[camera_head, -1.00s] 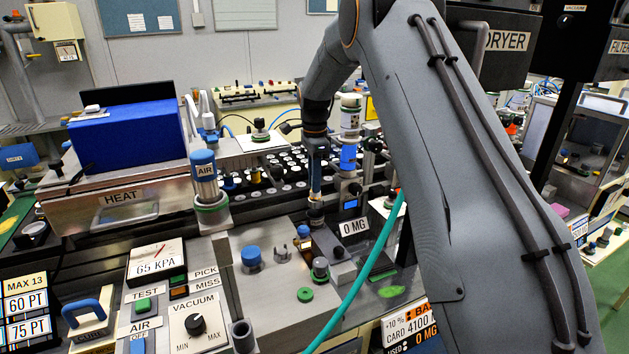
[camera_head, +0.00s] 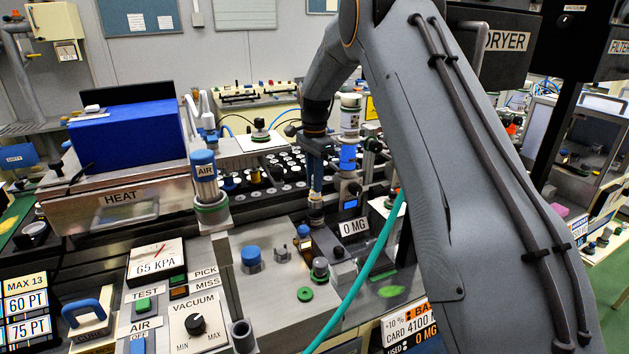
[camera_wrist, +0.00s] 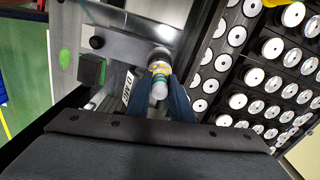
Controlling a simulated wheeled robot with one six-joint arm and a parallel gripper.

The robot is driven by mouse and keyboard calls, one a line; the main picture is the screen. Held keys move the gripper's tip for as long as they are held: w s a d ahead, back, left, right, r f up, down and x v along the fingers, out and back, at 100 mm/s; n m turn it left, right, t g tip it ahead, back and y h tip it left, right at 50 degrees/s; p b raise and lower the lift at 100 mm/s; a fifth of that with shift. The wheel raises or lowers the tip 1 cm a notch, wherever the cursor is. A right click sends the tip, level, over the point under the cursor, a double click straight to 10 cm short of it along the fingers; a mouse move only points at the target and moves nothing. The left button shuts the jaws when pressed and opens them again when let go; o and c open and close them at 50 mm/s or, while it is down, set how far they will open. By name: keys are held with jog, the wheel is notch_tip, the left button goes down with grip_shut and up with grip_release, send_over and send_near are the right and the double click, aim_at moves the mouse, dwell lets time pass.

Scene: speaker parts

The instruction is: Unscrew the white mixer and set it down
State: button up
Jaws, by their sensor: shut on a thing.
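The white mixer (camera_wrist: 159,88) is a small upright cylinder with a white end and yellow and teal bands in the wrist view. My gripper (camera_wrist: 161,96) is shut on it, with a dark blue finger on each side. In the head view my gripper (camera_head: 316,192) points down over the grey deck, with the held piece (camera_head: 316,211) at its fingertips. I cannot tell whether the lower end of the mixer is still seated, because the fingers and its own body hide it.
A black rack with several white round tops (camera_wrist: 278,48) stands close to the right in the wrist view. A "0 MG" display (camera_head: 354,226) is just right of my gripper. Blue-capped posts (camera_head: 251,257) and a green disc (camera_head: 305,293) are on the deck nearby. A teal hose (camera_head: 356,284) crosses in front.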

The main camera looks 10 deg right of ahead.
jog(key=shift+n, duration=0.6)
jog(key=shift+s+n, duration=0.1)
jog(key=shift+n, duration=0.7)
jog(key=o, duration=0.6)
jog(key=shift+c, duration=0.2)
jog(key=shift+m, duration=0.8)
